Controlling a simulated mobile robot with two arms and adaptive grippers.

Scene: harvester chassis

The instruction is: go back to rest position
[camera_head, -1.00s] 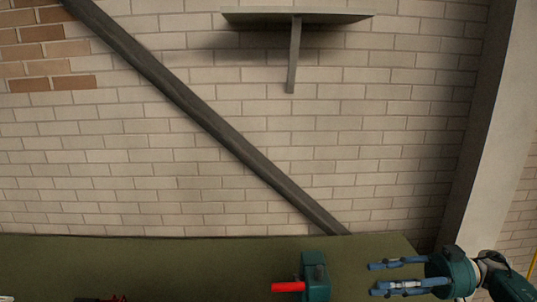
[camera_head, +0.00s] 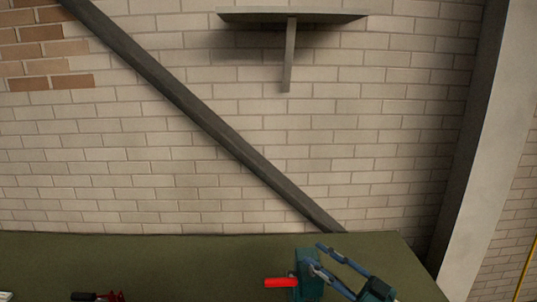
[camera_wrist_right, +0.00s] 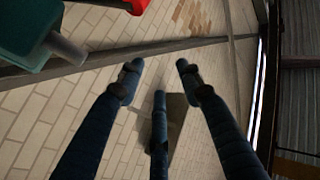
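My right gripper (camera_head: 314,256) is low in the head view, to the right of centre. Its blue fingers are spread apart with nothing between them. In the right wrist view the three fingers of this gripper (camera_wrist_right: 157,80) are apart and empty, with the brick wall behind them. My left gripper is in neither view.
A dark green object (camera_head: 305,288) with a red bar (camera_head: 280,283) stands on the green surface (camera_head: 180,262), close to the right gripper's fingers and partly overlapped by them. Red and black items (camera_head: 97,296) lie at the bottom left. A shelf (camera_head: 292,15) and a diagonal beam (camera_head: 200,112) are against the wall.

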